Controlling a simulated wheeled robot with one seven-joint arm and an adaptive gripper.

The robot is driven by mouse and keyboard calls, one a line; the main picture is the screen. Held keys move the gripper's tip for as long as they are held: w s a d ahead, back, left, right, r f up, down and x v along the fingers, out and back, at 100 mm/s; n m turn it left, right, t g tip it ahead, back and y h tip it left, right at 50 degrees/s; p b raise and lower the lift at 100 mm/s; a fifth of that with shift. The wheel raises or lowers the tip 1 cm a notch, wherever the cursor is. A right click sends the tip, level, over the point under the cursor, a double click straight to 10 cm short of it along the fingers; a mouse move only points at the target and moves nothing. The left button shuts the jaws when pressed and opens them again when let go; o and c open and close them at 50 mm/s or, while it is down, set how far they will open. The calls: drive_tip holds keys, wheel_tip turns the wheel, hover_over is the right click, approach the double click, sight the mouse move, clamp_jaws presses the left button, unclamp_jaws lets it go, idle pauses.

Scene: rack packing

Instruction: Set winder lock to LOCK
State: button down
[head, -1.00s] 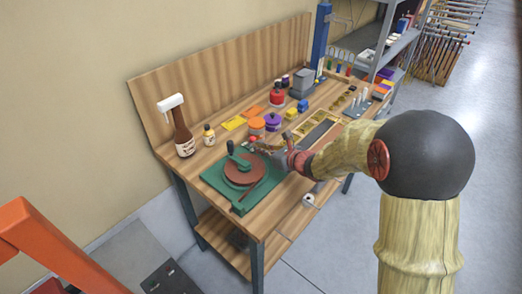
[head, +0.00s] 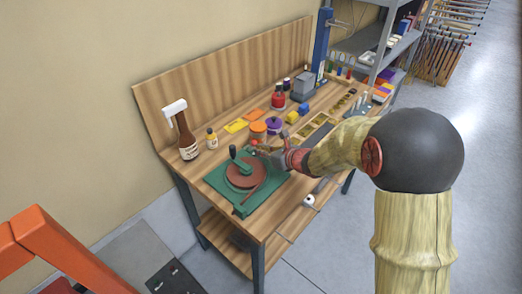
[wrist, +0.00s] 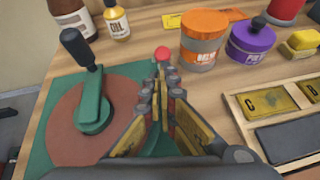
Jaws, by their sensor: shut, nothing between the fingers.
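The winder is a green base (head: 215,181) with a red-brown disc (head: 250,184) on the wooden bench. A green crank arm with a black knob (wrist: 74,42) lies over the disc in the wrist view. A red ball knob (wrist: 162,53) stands at the base's far right corner; it also shows in the head view (head: 253,142). My gripper (wrist: 160,75) is shut and empty, its fingertips just in front of the red knob in the picture. I cannot tell whether they touch it. The knob's lower part and any LOCK marking are hidden or too small to read.
An orange-lidded jar (wrist: 203,40) and a purple jar (wrist: 250,40) stand right of the fingertips. A small oil bottle (wrist: 116,22) and a brown spray bottle (head: 185,140) stand behind the winder. A lettered wooden tray (wrist: 238,112) lies to the right.

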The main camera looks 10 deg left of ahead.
sight(253, 146)
drive_tip(key=shift+a+r+p, duration=0.15)
drive_tip(key=shift+r+p, duration=0.2)
drive_tip(key=shift+p, duration=0.95)
drive_tip(key=p, duration=0.2)
drive_tip(key=r+g+h+p, duration=0.1)
drive_tip(key=p, duration=0.1)
drive_tip(key=shift+w+a, duration=0.15)
drive_tip(key=shift+a, duration=0.05)
drive_tip(key=p, duration=0.3)
drive_tip(key=h+p, duration=0.1)
drive_tip(key=p, duration=0.2)
drive_tip(key=shift+w+a+r+g, duration=0.15)
drive_tip(key=shift+a+r+g, duration=0.1)
drive_tip(key=shift+r+g, duration=0.05)
drive_tip(key=h+p, duration=0.1)
drive_tip(key=p, duration=0.4)
drive_tip(key=a+g+h+p, duration=0.1)
drive_tip(key=p, duration=0.5)
drive_tip(key=shift+w+r, duration=0.25)
drive_tip(key=shift+r, duration=0.15)
drive_tip(key=shift+f, duration=0.45)
drive_tip(key=shift+d, duration=0.1)
